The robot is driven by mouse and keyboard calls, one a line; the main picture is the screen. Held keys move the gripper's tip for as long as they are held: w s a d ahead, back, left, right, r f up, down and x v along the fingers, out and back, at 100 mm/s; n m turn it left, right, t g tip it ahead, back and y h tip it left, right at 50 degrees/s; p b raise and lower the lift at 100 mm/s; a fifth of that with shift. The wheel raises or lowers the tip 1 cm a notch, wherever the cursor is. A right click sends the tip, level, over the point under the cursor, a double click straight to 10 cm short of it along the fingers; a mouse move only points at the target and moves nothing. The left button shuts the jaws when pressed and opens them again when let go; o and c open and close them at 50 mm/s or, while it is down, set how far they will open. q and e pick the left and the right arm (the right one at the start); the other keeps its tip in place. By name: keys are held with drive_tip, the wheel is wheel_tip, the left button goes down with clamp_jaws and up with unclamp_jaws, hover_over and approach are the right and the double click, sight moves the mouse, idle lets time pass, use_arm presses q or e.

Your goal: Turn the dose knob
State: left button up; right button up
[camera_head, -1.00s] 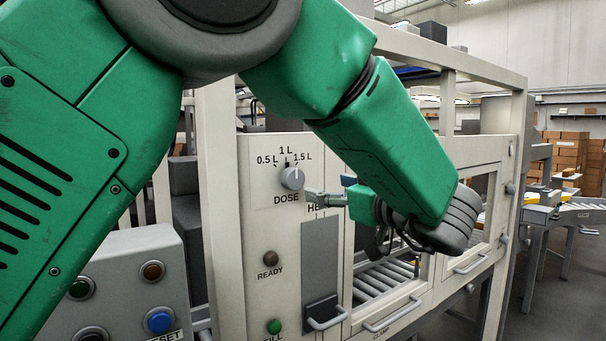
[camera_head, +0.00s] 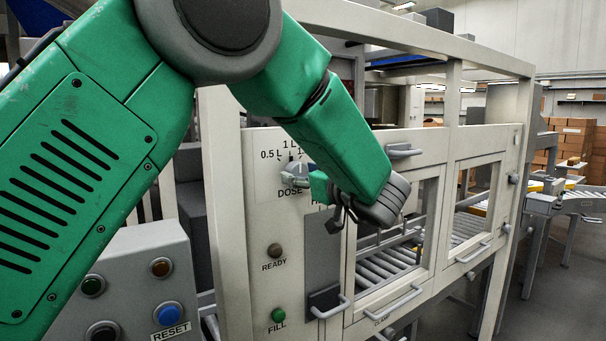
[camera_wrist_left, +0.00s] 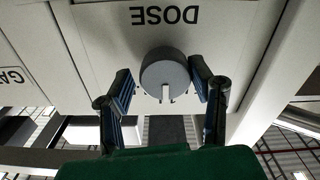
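The grey dose knob (camera_head: 294,170) sits on the pale machine panel, with volume marks above it and the word DOSE below. In the left wrist view the round knob (camera_wrist_left: 165,75) shows upside down with a pale pointer mark. My left gripper (camera_head: 296,178) is at the knob in the head view. In the left wrist view its two dark fingers (camera_wrist_left: 165,82) stand on either side of the knob. The right finger is very close to it; a small gap shows on the left. I cannot tell whether either finger touches. My right gripper is not in view.
Below the knob are a brown READY button (camera_head: 274,250) and a green FILL button (camera_head: 278,315). A button box (camera_head: 130,262) with a blue RESET button stands at the lower left. A handle (camera_head: 400,151) juts from the frame to the right of my gripper.

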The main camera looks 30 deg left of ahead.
use_arm(q)
drive_tip(key=shift+s, duration=0.1)
drive_tip(key=c, duration=0.6)
drive_tip(key=shift+a+r, duration=0.1)
drive_tip(key=shift+a, duration=0.25)
drive_tip(key=shift+n+b, duration=0.6)
drive_tip(key=shift+b, duration=0.15)
drive_tip(key=n+b, duration=0.5)
drive_tip(key=b, duration=0.1)
drive_tip(key=shift+f, duration=0.2)
drive_tip(key=shift+r+n+b, duration=0.2)
drive_tip(key=shift+n+b, duration=1.2)
